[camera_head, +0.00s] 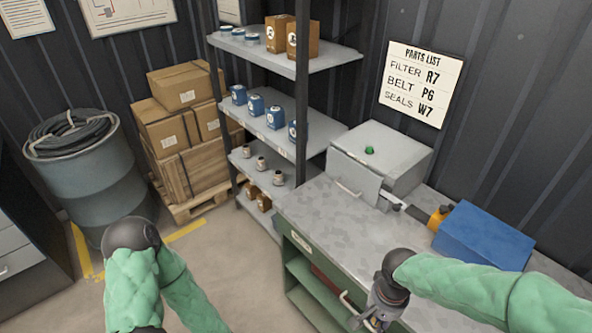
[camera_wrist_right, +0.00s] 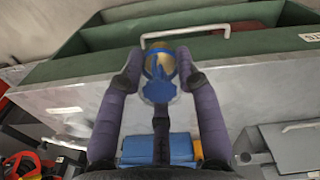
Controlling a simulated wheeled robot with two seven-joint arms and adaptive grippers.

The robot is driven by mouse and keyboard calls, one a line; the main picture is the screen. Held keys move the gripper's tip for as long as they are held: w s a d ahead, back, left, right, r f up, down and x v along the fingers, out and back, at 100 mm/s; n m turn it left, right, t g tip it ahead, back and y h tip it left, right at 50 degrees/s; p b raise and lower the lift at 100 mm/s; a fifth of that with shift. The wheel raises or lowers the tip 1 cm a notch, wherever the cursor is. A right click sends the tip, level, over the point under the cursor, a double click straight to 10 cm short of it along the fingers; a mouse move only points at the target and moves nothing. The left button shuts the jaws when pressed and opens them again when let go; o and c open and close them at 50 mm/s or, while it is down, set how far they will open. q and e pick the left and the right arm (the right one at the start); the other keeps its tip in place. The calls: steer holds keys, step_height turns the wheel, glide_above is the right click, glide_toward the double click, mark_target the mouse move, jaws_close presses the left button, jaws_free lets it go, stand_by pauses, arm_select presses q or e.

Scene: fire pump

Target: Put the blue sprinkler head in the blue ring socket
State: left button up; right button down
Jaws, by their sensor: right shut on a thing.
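My right gripper (camera_wrist_right: 160,72) is shut on the blue sprinkler head (camera_wrist_right: 158,90), which has a blue lower part and a brass-coloured part between the fingers. In the head view my right gripper (camera_head: 374,316) is at the bottom, by the front edge of the grey-topped workbench (camera_head: 325,215), and the head in it is hard to make out. I cannot pick out the blue ring socket in either view. My left arm shows at the lower left of the head view, but its gripper does not show.
A grey box (camera_head: 385,160) with a green spot on top and a blue box (camera_head: 484,236) stand on the bench. An orange-yellow item (camera_head: 438,217) lies between them. A shelf rack (camera_head: 290,130) with blue and brown boxes stands behind. The bench top's front left is clear.

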steer(key=w+a+f+n+b, duration=0.2)
steer(key=w+f+n+b, duration=0.2)
steer(key=w+f, duration=0.7)
steer(key=shift+w+n, duration=0.6)
steer(key=shift+w, duration=0.1)
steer(key=shift+r, duration=0.1)
